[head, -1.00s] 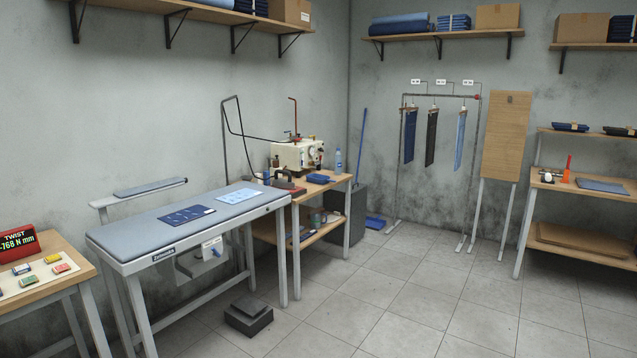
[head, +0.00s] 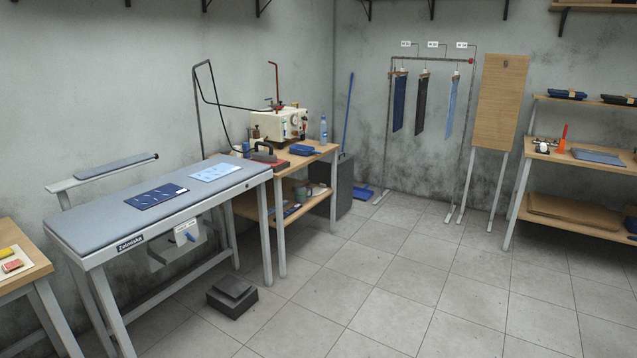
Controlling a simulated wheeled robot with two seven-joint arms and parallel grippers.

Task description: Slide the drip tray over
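I cannot tell for sure which thing is the drip tray. Neither of my grippers shows in the head view.
A padded pressing table (head: 105,221) stands at the left, with a dark pedal block (head: 232,297) on the floor by it. An iron (head: 264,152) rests on the wooden bench (head: 312,160). A grey bin (head: 345,190) stands behind it. The tiled floor (head: 400,270) is open.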

